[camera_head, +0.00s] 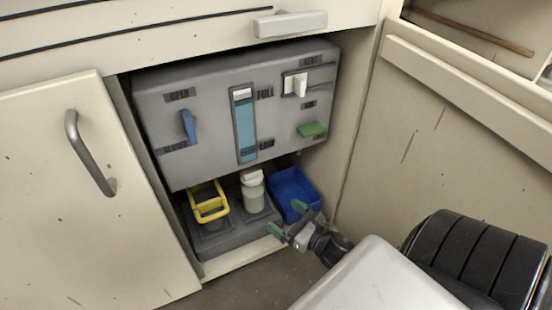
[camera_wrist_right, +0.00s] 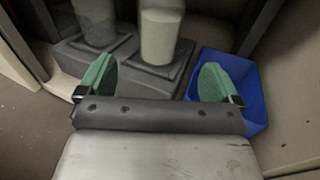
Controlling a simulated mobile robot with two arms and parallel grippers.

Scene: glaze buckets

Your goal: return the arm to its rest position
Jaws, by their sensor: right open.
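My right gripper (camera_head: 287,218) is open and empty, low in front of the open cabinet, with its green fingertips spread. In the right wrist view the two green fingers (camera_wrist_right: 156,80) stand wide apart, with nothing held between them. Beyond them are a pale bottle (camera_wrist_right: 160,37) and the blue bin (camera_wrist_right: 232,80). My right arm (camera_head: 375,275) reaches in from the lower right. My left gripper is in neither view.
A grey control panel (camera_head: 215,100) hangs in the cabinet. Below it, a grey base (camera_head: 222,240) holds a yellow-handled container (camera_head: 209,205) and the white-capped bottle (camera_head: 252,192). The blue bin also shows in the head view (camera_head: 290,188). A cabinet door (camera_head: 60,220) stands left.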

